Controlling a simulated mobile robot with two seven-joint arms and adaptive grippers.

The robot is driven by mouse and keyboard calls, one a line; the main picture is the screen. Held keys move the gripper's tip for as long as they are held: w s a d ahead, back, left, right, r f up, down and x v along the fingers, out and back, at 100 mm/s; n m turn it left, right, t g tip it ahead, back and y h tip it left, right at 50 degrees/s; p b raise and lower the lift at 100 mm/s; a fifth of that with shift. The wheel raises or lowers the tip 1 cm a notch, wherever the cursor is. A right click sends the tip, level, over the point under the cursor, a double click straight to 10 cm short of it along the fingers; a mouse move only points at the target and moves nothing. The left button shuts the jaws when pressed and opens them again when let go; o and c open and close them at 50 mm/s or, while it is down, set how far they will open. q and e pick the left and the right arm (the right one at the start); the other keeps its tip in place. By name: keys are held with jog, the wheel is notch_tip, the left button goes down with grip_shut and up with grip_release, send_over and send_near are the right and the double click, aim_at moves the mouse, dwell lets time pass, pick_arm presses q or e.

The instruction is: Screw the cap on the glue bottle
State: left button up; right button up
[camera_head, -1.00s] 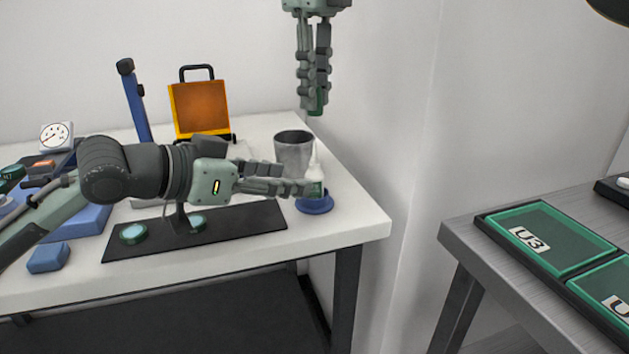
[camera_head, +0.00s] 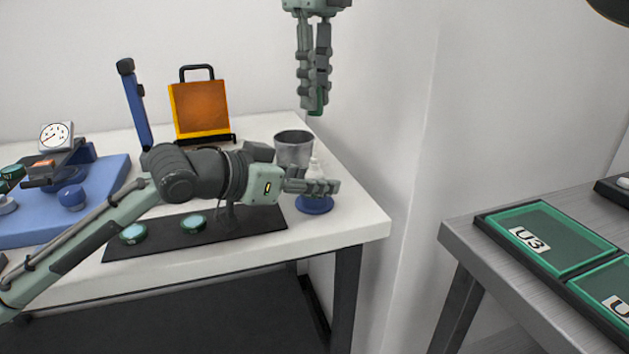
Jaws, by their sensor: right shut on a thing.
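The glue bottle (camera_head: 314,170) is white with a narrow nozzle and stands upright by a round blue base (camera_head: 314,206) near the table's right end. My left gripper (camera_head: 326,187) lies level across the lower bottle and hides part of it. Its fingers overlap from this side, so whether they grip the bottle cannot be seen. My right gripper (camera_head: 316,104) hangs fingers down, well above the bottle. It is shut on a small dark green piece (camera_head: 317,107), apparently the cap, mostly hidden by the fingers.
A grey cup (camera_head: 293,148) stands just behind the bottle. A black mat (camera_head: 165,243) with round green-rimmed pieces lies in front. An orange framed panel (camera_head: 199,107) stands behind. A second table (camera_head: 495,272) with green trays (camera_head: 555,238) is at right.

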pick_arm(q)
grip_shut()
pick_arm(e)
jog(key=shift+f, duration=2.4)
jog(key=shift+f, duration=0.1)
jog(key=shift+f, duration=0.8)
jog(key=shift+f, duration=0.6)
